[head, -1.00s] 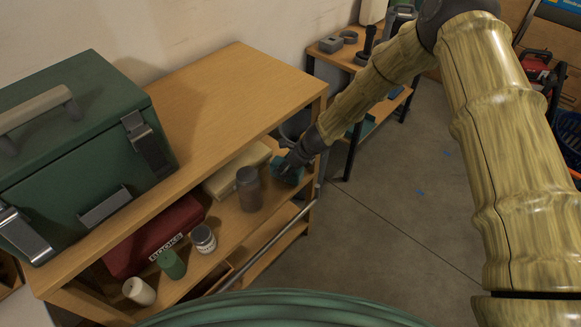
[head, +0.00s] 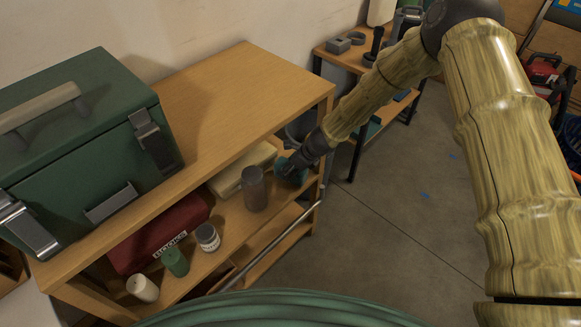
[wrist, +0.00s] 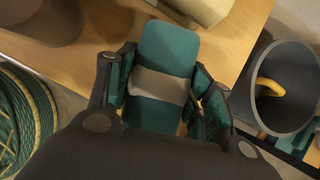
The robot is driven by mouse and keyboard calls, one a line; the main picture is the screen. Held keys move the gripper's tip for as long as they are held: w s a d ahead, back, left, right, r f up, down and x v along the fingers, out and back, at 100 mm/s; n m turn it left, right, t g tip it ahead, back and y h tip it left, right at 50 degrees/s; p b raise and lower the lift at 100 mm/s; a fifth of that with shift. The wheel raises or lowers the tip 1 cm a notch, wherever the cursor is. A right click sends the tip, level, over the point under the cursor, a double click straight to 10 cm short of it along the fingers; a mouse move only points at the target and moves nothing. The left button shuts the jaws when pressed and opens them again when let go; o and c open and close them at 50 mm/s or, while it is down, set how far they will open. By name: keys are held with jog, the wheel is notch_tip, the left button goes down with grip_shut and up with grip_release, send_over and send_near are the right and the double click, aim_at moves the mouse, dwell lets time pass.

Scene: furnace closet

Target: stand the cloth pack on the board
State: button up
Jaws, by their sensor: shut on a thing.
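The cloth pack (wrist: 165,65) is a teal, rounded block with a grey band around its middle. In the wrist view my gripper (wrist: 162,92) is shut on it, a dark finger with teal pads on each side. In the head view my gripper (head: 293,168) is at the right end of the bench's middle shelf, below the top; the pack there is mostly hidden and hard to tell from the teal pads. The wooden shelf board (head: 227,225) lies under several items. I cannot tell whether the pack touches it.
A dark cylinder (head: 254,188) and a cream block (head: 243,170) are close left of my gripper. A red box (head: 160,232) and small jars stand further left. The bench top (head: 240,90) overhangs. A grey bin (wrist: 288,85) is right in the wrist view.

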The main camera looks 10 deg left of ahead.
jog(key=shift+f, duration=0.35)
jog(key=o, duration=1.2)
jog(key=shift+r, duration=0.15)
jog(key=shift+p+v, duration=2.25)
jog(key=shift+v, duration=1.15)
jog(key=shift+s+d+b, duration=0.25)
jog(key=shift+s+d, duration=0.75)
jog(key=shift+d, duration=0.35)
jog(key=shift+s+d+b, duration=0.25)
jog(key=shift+s+d, duration=0.75)
jog(key=shift+d, duration=0.35)
jog(key=shift+s+d+b, duration=0.25)
jog(key=shift+s+d, duration=0.75)
jog(key=shift+d, duration=0.35)
